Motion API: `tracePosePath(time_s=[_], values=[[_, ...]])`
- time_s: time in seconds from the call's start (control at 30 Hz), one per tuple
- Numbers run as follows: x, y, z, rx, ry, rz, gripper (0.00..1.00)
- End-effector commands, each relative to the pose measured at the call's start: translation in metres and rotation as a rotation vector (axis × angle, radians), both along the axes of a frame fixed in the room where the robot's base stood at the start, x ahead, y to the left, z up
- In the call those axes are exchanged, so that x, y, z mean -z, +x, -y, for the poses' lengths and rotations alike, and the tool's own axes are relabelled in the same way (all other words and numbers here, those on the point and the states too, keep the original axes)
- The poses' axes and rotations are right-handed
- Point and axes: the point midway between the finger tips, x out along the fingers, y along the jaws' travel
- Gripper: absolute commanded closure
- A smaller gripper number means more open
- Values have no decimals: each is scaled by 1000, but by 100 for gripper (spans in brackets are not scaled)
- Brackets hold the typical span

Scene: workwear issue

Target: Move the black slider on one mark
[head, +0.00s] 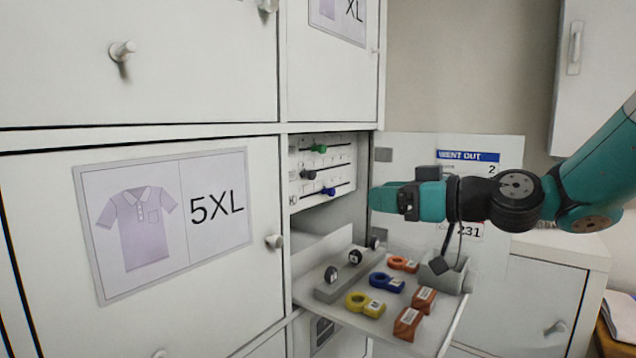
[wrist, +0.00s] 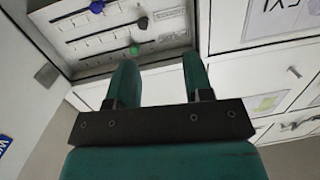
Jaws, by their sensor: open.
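The black slider (head: 308,174) sits on the middle track of a white panel (head: 345,158) in the open compartment, near the left end of its track in the head view. A green slider (head: 318,148) is on the track above, and a blue slider (head: 328,191) on the track below. The wrist view shows the panel upside down, with the black slider (wrist: 143,22) beyond the green one (wrist: 134,49). My gripper (head: 378,199) is to the right of the panel, apart from it. Its two fingers (wrist: 160,78) are open with nothing between them.
Below the panel, a pulled-out tray (head: 460,322) holds black knobs, coloured ring-ended tags and orange-brown blocks. The closed 5XL door (head: 230,290) with its knob is at left. A board reading "WENT OUT" (head: 490,170) stands behind my gripper.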

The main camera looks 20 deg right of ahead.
Motion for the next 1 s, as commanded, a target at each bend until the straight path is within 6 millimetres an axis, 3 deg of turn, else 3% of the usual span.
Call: tracePosePath(time_s=[0.03,0.1,0.2,0.37,0.8,1.0], values=[[-4,5,16,36,14,42,53],[-10,9,26,63,26,81,53],[-15,16,25,72,30,98,53],[-18,38,7,66,30,94,53],[-18,118,-51,68,26,94,53],[-16,141,-67,70,27,94,53]])
